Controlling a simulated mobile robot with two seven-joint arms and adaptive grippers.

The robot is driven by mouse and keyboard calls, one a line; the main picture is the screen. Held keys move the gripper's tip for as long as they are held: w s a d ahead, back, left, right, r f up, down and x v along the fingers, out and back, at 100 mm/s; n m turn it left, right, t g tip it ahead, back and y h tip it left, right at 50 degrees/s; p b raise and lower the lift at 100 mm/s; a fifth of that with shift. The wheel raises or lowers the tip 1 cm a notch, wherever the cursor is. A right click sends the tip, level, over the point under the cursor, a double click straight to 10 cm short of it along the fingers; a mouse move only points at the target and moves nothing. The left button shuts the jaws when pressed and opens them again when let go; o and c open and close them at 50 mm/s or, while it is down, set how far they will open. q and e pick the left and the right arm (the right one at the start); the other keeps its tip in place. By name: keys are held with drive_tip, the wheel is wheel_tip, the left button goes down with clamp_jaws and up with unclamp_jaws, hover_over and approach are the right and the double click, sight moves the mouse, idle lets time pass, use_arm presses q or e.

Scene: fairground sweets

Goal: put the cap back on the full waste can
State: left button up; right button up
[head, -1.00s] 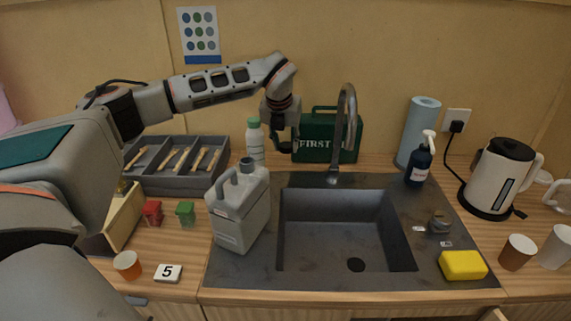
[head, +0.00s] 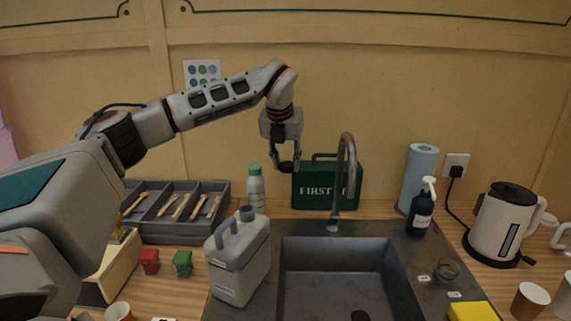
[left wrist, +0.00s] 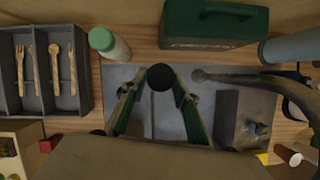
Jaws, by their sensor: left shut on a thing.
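The waste can (head: 238,270) is a grey jerrycan with a handle and a dark neck on top, standing upright at the left edge of the sink. My left gripper (head: 287,167) hangs pointing down, above and to the right of the can, in front of the green first-aid case. It is shut on a small dark round cap (left wrist: 161,77), which shows between the fingertips in the left wrist view. The cap is apart from the can. My right gripper is in neither view.
The sink basin (head: 340,285) and its tall tap (head: 347,180) are right of the can. A white bottle with a green top (head: 256,190), the first-aid case (head: 327,190) and a grey cutlery tray (head: 160,228) stand behind. Small red (head: 149,262) and green bins (head: 182,264) are left.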

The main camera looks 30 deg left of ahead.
use_arm(q)
drive_tip(key=s+d+f+n+g, duration=0.3)
drive_tip(key=s+d+f+n, duration=0.2)
drive_tip(key=n, duration=0.5)
drive_tip(key=s+d+f+n+g+h, duration=0.1)
drive_tip(key=s+d+f+n+g, duration=0.2)
drive_tip(key=s+d+f+n, duration=0.2)
drive_tip(key=s+d+f+n+g, duration=0.3)
drive_tip(key=s+d+f+n, duration=0.2)
drive_tip(key=n, duration=1.2)
drive_tip(key=s+d, duration=0.3)
drive_tip(key=s, duration=0.3)
drive_tip(key=shift+s+f+h, duration=0.25)
drive_tip(key=shift+s+h, duration=0.05)
drive_tip(key=shift+d, duration=0.1)
drive_tip(key=shift+s, duration=0.1)
